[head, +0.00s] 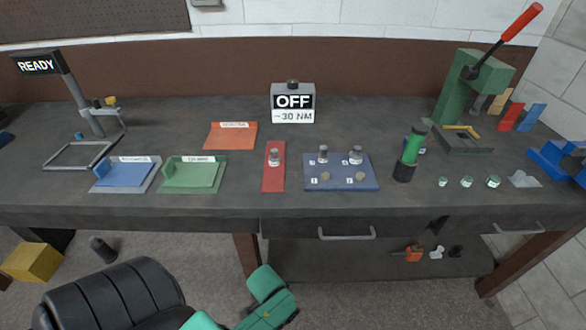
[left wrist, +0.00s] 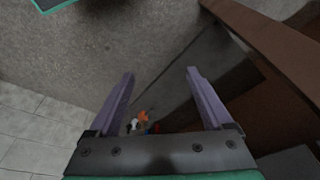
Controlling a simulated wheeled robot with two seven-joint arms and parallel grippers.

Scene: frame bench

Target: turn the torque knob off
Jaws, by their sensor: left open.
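The torque box (head: 293,107) stands at the back middle of the bench. Green parts of my arm show at the head view's bottom. My right gripper is not in view.
An orange tray (head: 230,136), a red strip (head: 273,180) and a blue board (head: 341,184) lie in front of the box. A green cylinder (head: 413,146) and a green press (head: 462,88) stand to the right. The bench around the box is clear.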

